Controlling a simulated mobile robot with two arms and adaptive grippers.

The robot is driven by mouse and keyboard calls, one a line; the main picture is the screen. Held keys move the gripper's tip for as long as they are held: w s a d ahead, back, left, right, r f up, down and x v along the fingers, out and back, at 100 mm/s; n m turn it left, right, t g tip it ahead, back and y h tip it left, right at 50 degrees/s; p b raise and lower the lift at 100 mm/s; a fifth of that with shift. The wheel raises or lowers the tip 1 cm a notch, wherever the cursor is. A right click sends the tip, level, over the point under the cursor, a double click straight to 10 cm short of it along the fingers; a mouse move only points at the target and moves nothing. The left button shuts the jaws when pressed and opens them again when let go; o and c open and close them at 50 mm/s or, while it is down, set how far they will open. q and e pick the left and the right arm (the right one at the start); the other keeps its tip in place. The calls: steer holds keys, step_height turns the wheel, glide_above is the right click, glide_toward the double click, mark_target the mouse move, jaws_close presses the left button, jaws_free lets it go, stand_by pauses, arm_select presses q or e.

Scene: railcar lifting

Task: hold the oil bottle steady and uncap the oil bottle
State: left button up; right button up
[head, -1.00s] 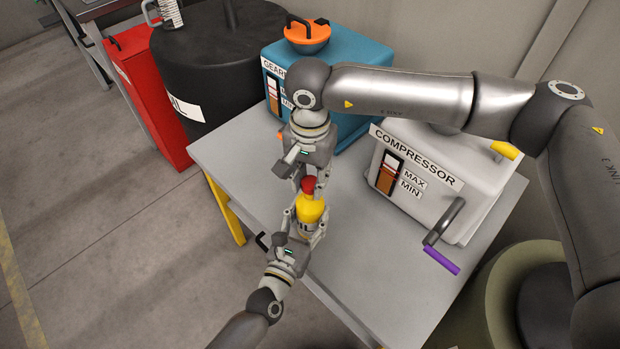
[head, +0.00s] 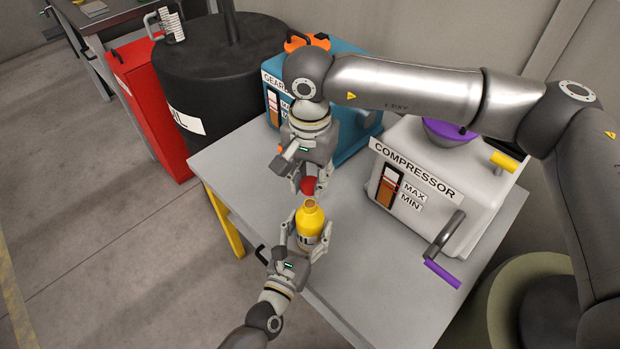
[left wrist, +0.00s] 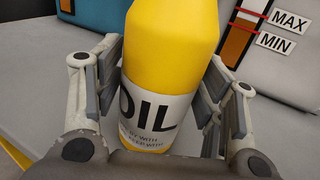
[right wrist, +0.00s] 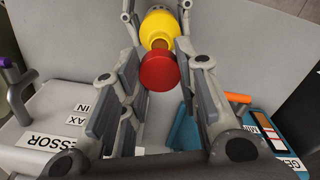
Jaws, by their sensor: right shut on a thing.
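The yellow oil bottle (head: 311,222) is upright near the table's front left edge, its brown neck bare. Its white OIL label faces the left wrist camera (left wrist: 160,110). The bottle's base is partly hidden.
The white compressor (head: 430,175) with a crank and a purple top stands right on the grey table (head: 365,262). The blue gear box (head: 352,125) stands behind my right gripper. A black barrel (head: 205,75) and red cabinet (head: 145,95) stand left. The table's front is clear.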

arm_select(q)
steer(key=shift+o, duration=0.6)
steer(key=shift+s, duration=0.1)
